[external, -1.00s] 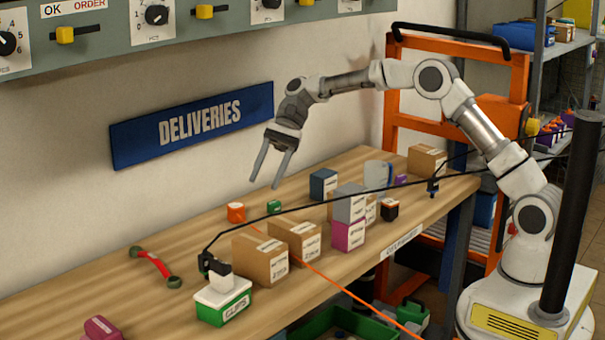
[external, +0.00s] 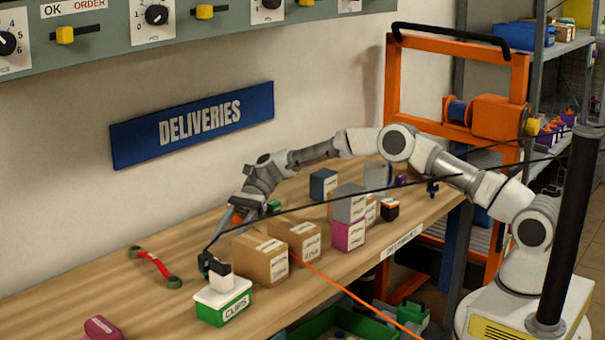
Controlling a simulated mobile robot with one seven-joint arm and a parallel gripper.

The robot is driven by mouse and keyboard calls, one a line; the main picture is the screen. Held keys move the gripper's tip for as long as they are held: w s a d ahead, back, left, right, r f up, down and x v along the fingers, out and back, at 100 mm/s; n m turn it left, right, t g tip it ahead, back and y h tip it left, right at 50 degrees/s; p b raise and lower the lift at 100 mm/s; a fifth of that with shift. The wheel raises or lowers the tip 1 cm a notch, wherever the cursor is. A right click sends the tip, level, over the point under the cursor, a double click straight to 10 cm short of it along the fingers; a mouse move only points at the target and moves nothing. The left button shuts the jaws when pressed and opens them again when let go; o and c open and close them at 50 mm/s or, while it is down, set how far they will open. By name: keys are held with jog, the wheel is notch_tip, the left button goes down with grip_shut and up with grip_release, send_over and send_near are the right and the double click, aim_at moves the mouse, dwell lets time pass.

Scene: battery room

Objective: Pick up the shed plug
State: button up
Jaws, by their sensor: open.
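A small orange plug (external: 238,217) with an orange cord stands on the wooden bench (external: 80,300), behind the cardboard boxes. A black plug (external: 208,263) on a black cable is beside the green and white CLIPS box (external: 222,306). No label tells which plug is the shed one. My gripper (external: 232,219) is low over the bench at the orange plug, pointing down. It is open, with its fingers at or around that plug. The fingers partly hide the plug, and I cannot tell whether they touch it.
Two cardboard boxes (external: 260,261) stand just in front of the gripper. Grey and magenta boxes (external: 348,234) are to the right. The black cable (external: 330,201) crosses the view near my arm. A red strap-like item (external: 153,263) lies on clear bench to the left.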

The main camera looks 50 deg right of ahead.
aim_at(206, 267)
jog(key=b+x, duration=0.1)
jog(key=x, duration=0.8)
jog(key=shift+s+f, duration=0.1)
jog(key=shift+f, duration=0.1)
grip_shut()
